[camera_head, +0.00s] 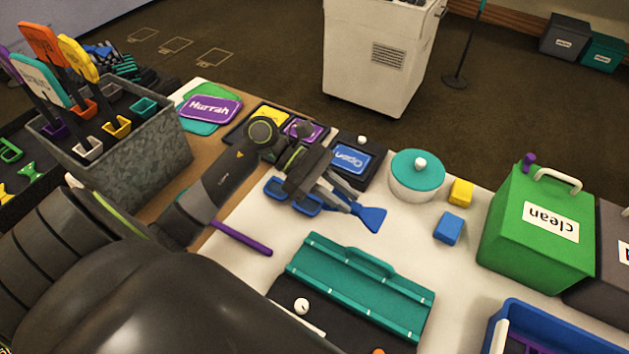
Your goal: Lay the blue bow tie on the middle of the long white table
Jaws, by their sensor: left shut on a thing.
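The blue bow tie (370,217) is between the fingertips of my left gripper (343,197). I cannot tell the gap between the bow tie and the tabletop. My right gripper is not in view.
Blue glasses (306,204) lie beside the gripper. A white pot with a teal lid (417,187), yellow block (460,192), blue block (448,228) and green bin (520,245) stand right. White surface shows between them.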

